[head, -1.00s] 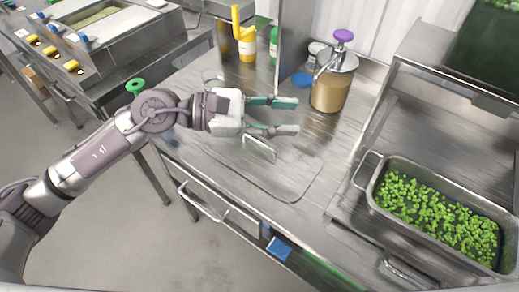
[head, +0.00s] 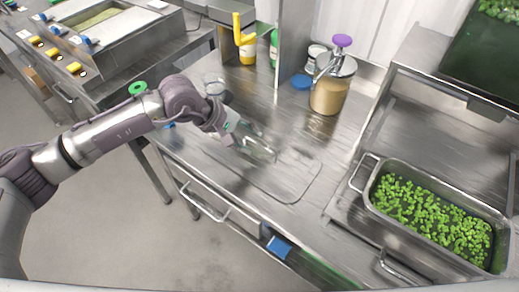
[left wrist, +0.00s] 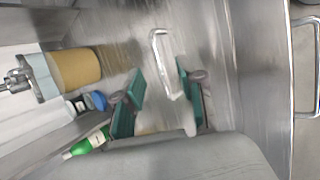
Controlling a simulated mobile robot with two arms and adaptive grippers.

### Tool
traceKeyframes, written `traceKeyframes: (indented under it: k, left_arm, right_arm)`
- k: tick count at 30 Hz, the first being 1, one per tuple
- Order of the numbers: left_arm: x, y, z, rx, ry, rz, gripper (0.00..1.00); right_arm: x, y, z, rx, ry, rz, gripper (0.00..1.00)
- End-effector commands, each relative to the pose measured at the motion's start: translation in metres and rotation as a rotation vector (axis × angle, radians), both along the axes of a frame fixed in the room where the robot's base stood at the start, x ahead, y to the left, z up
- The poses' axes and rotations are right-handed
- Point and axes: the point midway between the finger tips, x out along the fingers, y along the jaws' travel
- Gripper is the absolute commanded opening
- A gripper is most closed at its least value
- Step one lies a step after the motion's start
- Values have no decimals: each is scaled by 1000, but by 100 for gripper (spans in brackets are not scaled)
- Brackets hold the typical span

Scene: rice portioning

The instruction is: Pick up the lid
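The lid (head: 292,186) is a flat, rounded metal panel lying in the steel counter, with a thin raised metal handle (left wrist: 157,36). My left gripper (head: 260,144) is over the lid's upper-left part, pointing down towards the handle. In the left wrist view my left gripper (left wrist: 161,68) is open, its two green-padded fingers apart with the handle between and just beyond their tips. A gap shows on both sides of the handle. In the head view the gripper partly hides the handle. My right gripper is not in view.
A tan sauce container with purple-topped pump (head: 330,92) stands behind the lid. A blue cap (head: 302,82) and a yellow bottle (head: 245,45) stand at the back. A metal pan of chopped greens (head: 440,222) is at the right. A drawer handle (head: 203,205) juts from the counter front.

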Motion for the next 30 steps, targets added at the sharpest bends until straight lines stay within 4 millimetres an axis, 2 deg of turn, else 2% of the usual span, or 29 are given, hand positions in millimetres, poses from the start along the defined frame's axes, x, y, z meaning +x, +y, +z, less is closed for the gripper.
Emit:
traceKeyframes:
  k: [7, 12, 20, 27, 30]
  left_arm:
    - [17, -11, -23, 1, 5, 2, 39]
    - [21, -21, -41, 0, 3, -1, 39]
    - [21, -23, -44, -1, 1, -1, 39]
    - [21, -22, -44, -1, 1, 0, 1]
    - [21, -22, -44, -1, 1, -1, 0]
  right_arm:
    - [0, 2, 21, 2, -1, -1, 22]
    - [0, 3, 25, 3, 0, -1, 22]
    - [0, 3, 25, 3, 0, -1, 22]
    - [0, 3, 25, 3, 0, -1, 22]
    - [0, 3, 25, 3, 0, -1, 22]
